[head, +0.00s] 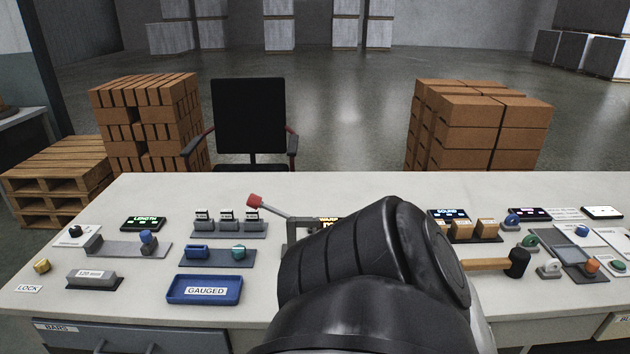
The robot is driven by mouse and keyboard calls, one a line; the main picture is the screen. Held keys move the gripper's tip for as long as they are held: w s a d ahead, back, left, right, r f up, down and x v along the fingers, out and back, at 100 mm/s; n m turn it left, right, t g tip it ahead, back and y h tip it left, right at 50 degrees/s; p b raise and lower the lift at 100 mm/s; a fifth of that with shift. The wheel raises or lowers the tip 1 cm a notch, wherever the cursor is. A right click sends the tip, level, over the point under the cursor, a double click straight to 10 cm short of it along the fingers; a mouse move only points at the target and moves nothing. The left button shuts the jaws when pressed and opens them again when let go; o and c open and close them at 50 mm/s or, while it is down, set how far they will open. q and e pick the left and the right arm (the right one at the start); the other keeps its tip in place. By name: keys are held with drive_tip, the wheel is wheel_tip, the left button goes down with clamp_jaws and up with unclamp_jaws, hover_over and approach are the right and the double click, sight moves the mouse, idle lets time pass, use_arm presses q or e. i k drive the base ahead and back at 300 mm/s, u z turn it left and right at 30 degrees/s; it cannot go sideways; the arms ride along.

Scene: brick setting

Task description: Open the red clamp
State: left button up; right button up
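The red clamp (255,201) shows as a red knob on the end of a thin grey lever. The lever slopes down to the right to a grey bracket (291,231) near the middle of the table. The rest of the bracket is hidden behind a large dark link of my arm. I cannot tell whether the clamp is open or closed. Neither gripper can be seen; my arm link fills the lower middle of the view and may hide one.
The white table (190,183) holds a blue GAUGED tray (205,301), a grey 120 mm block (93,279), a rail with a blue knob (147,238), and a mallet (517,263) at right. Small brick samples (487,227) stand behind the mallet. The back strip of the table is clear.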

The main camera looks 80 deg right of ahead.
sight(254, 202)
drive_tip(key=z, duration=2.1)
drive_tip(key=i, duration=0.15)
